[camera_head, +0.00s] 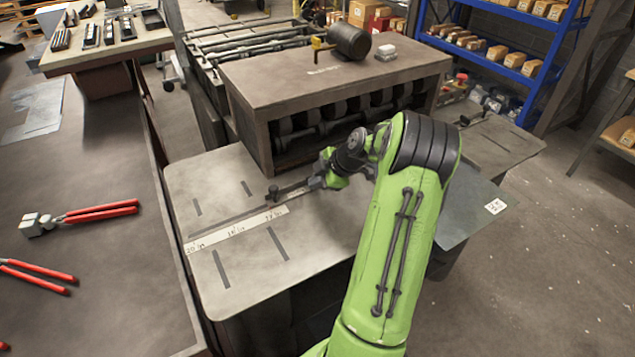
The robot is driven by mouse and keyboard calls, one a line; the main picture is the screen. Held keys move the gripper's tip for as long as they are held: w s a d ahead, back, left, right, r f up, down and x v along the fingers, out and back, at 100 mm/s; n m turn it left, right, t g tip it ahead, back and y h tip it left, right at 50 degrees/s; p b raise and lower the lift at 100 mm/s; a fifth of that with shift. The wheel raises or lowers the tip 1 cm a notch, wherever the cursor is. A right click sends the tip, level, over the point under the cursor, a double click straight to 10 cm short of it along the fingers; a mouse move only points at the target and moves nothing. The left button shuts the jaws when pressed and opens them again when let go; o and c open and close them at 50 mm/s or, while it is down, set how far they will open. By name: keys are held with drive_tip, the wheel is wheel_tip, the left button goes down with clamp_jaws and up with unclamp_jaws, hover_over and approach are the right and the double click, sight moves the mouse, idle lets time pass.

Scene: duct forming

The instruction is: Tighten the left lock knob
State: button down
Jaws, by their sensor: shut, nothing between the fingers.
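A small dark lock knob (273,191) stands on the guide bar along the near side of the duct-forming machine, left of my gripper. My gripper (314,183) is at the end of the green arm, low over the machine's table beside the bar. Its fingers are small in the picture and look shut, with nothing seen between them. It is close to the knob, on its right; I cannot tell whether they touch. Another dark knob (463,120) shows at the far right end of the machine. My arm hides part of the table and bar between the knobs.
The machine's metal table (320,235) has slots and a white measuring scale (237,229). The brown machine housing (330,90) rises just behind my gripper. A workbench (90,270) with red-handled pliers (100,212) lies left. Blue shelving (505,55) stands back right.

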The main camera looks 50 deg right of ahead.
drive_tip(key=shift+w+a+m+h+b, duration=0.2)
drive_tip(key=shift+m+h+b, duration=0.4)
drive_tip(key=shift+m+b, duration=0.5)
drive_tip(key=m+b, duration=0.1)
drive_tip(key=m+h+b, duration=0.2)
drive_tip(key=shift+w+a+f+b, duration=0.15)
drive_tip(key=shift+w+a+b, duration=0.2)
drive_tip(key=shift+a, duration=0.05)
drive_tip(key=m, duration=0.1)
drive_tip(key=m+h+b, duration=0.1)
drive_tip(key=shift+w+a+m+g+h, duration=0.15)
drive_tip(key=shift+w+m+g+h, duration=0.15)
drive_tip(key=shift+w, duration=0.05)
drive_tip(key=shift+w+m+g+h+b, duration=0.3)
drive_tip(key=shift+m+g+h+b, duration=0.3)
drive_tip(key=shift+m, duration=0.6)
drive_tip(key=shift+w, duration=0.15)
idle(0.9)
